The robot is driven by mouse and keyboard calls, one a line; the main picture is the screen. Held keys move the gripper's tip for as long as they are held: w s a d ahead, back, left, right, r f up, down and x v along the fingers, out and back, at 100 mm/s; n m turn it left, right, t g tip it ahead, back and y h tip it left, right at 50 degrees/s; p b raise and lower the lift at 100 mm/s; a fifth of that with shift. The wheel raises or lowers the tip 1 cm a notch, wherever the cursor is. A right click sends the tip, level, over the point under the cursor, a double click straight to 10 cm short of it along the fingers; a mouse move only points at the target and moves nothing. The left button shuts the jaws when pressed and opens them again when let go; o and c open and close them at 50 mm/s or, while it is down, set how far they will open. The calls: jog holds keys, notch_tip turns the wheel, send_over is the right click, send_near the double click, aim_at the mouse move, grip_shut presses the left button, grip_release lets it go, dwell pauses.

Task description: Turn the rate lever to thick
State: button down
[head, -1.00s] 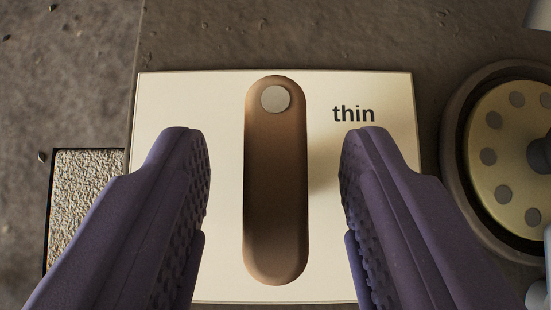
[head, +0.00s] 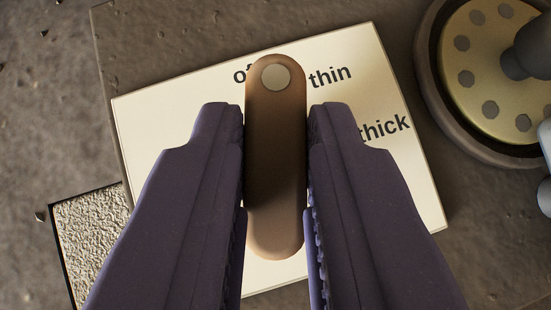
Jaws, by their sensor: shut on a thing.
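The rate lever (head: 275,160) is a brown rounded bar with a grey disc near its far end. It lies over a cream label plate (head: 405,195). The plate shows "thin" just right of the lever's far end, "thick" further right and lower, and a partly covered word starting "of" left of the lever. The lever's disc end lies between the partly covered word and "thin". My gripper (head: 275,130) is shut on the lever, with a purple finger against each long side. The fingers hide parts of the plate.
A round yellowish disc with grey dots and a dark rim (head: 480,75) stands at the upper right, with a dark knob on it. A rough textured patch (head: 95,235) lies at the lower left. Brown stone-like surface surrounds the plate.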

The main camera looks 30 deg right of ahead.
jog(key=shift+r+m+g+h+p, duration=0.1)
jog(key=shift+m+g+h+p, duration=0.4)
jog(key=shift+m+p, duration=0.5)
jog(key=m, duration=0.1)
jog(key=m+g+h, duration=0.1)
jog(key=shift+w+a+f+m+h, duration=0.2)
jog(key=shift+f+m+h, duration=0.1)
jog(key=shift+f, duration=0.1)
jog(key=b, duration=0.1)
jog(key=m+g+b, duration=0.1)
jog(key=shift+f+m+h+b, duration=0.2)
jog(key=shift+m+h+b, duration=0.1)
jog(key=shift+h+b, duration=0.1)
jog(key=m+g+b, duration=0.1)
jog(key=b, duration=0.1)
jog(key=shift+a+m+g+h+b, duration=0.1)
jog(key=shift+m+g+h+b, duration=0.2)
jog(key=shift+b, duration=0.1)
jog(key=shift+r+m+b, duration=0.15)
jog(key=shift+m+b, duration=0.15)
jog(key=shift+b, duration=0.2)
jog(key=c, duration=1)
grip_release()
jog(key=shift+w, duration=0.1)
jog(key=shift+r, duration=0.1)
